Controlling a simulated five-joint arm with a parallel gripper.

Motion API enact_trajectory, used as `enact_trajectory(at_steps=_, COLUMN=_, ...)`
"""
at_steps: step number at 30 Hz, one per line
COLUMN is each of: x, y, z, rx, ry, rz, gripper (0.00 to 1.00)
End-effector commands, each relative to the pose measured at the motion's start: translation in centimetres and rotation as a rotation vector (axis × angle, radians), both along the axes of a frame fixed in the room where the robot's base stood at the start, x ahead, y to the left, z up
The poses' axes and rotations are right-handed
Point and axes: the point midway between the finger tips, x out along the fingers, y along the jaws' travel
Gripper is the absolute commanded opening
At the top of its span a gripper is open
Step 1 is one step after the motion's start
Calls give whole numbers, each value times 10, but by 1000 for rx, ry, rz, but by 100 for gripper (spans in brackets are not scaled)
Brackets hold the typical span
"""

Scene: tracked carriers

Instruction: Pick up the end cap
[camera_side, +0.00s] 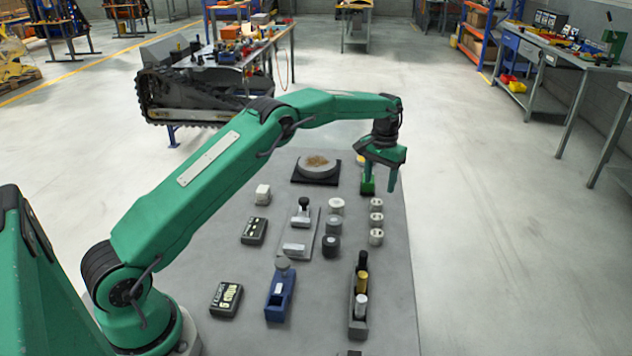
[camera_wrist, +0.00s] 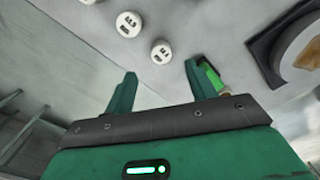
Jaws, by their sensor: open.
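No piece is clearly marked out as the end cap. Small white round pieces with dark marks stand on the grey table. In the wrist view one white round piece (camera_wrist: 162,52) shows just beyond the gap between my fingers, and another (camera_wrist: 129,24) lies farther off. In the side view a column of small white cylinders (camera_side: 376,205) stands just in front of my gripper (camera_side: 380,180). My gripper is open and empty, pointing down, and it also shows in the wrist view (camera_wrist: 160,69).
A round grey dish (camera_side: 318,165) on a black base stands left of my gripper.

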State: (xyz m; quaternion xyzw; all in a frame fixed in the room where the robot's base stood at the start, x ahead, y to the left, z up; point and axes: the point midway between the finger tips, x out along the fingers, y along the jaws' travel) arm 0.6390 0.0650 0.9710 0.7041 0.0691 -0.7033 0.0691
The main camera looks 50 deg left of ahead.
Motion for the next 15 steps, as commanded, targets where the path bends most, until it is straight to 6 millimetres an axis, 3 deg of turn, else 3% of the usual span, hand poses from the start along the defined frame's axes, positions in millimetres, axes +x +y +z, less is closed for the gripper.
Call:
enact_trajectory(at_steps=7, x=0, y=0, z=-20, rx=0, ry=2, rz=-1, gripper=56)
enact_trajectory(at_steps=15, x=0, y=0, z=-25, rx=0, ry=1, rz=-1, gripper=56)
